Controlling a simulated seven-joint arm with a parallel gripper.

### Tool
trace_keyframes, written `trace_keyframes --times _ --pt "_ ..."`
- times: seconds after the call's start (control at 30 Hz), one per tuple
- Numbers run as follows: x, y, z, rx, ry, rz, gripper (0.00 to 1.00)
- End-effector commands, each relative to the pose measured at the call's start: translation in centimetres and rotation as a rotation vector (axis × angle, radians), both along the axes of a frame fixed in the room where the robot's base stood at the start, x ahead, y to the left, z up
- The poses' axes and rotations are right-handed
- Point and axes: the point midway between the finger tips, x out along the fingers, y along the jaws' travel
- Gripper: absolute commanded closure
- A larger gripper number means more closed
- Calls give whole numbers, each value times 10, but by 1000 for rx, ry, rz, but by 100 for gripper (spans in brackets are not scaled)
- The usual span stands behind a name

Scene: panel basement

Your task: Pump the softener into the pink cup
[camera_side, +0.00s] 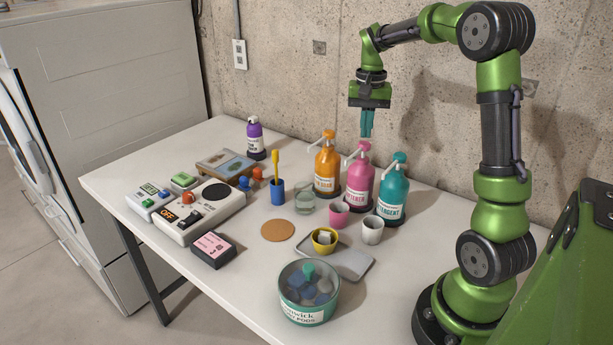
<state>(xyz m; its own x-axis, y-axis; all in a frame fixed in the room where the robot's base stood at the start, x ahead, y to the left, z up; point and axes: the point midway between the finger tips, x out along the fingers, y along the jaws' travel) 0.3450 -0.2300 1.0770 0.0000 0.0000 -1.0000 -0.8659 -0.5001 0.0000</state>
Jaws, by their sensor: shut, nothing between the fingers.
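The pink softener bottle (359,180) stands upright in the middle of a row of three pump bottles, its label partly readable as ending in "TENER". Its white spout points to the left and forward. The pink cup (339,215) stands upright on the table in front of this bottle, below the spout side. My gripper (366,134) is shut and empty, its teal fingers pointing down right above the pink pump head. I cannot tell whether the fingertips touch the head. The inside of the cup is too small to read.
An orange bottle (326,168) and a teal detergent bottle (393,193) flank the pink one. A white cup (372,230), a yellow cup (325,240), a grey tray (352,265), a glass (304,202) and a tub of pods (308,312) stand nearby. The wall is close behind.

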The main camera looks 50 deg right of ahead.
Motion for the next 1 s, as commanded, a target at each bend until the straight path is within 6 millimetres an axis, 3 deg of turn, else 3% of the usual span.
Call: trace_keyframes --times 0.53,1.0 --pt "0 0 -1 0 0 0 100" --pt "0 0 -17 0 1 0 100"
